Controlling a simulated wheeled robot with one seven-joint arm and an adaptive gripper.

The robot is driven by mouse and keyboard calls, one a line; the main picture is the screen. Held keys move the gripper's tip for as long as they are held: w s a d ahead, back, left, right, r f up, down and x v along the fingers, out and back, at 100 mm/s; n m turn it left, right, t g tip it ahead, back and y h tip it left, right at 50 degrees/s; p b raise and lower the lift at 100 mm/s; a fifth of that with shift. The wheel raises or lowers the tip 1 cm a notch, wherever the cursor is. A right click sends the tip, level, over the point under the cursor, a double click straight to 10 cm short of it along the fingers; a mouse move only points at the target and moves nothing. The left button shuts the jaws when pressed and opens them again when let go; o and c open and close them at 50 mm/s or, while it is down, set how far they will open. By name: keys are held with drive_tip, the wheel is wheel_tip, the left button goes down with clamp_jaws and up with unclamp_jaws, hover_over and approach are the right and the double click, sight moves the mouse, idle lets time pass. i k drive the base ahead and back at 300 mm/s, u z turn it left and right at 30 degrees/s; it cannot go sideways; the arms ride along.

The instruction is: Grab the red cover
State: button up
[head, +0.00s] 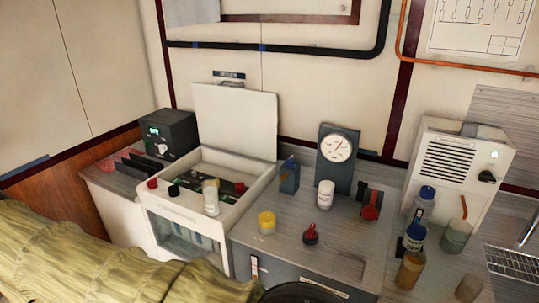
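Several small red parts show in the head view, and I cannot tell for sure which is the red cover. A red-topped piece with a dark base (310,236) stands on the grey counter. A red part (370,211) sits on the front of a black fitting beside the gauge. A red knob-like cap (152,183) is at the left rim of the open white box, and a small red piece (240,187) is inside that box. My gripper's fingers do not show, so its state is hidden.
The white box (185,213) has its lid raised. A gauge (337,150), a yellow cup (266,222) and a white canister (325,194) stand on the counter (345,240). Bottles and beakers crowd its right, near a white vented unit (452,160). Olive fabric fills the lower left.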

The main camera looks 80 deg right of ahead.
sight(240, 188)
drive_tip(key=k, duration=0.15)
drive_tip(key=z, duration=0.9)
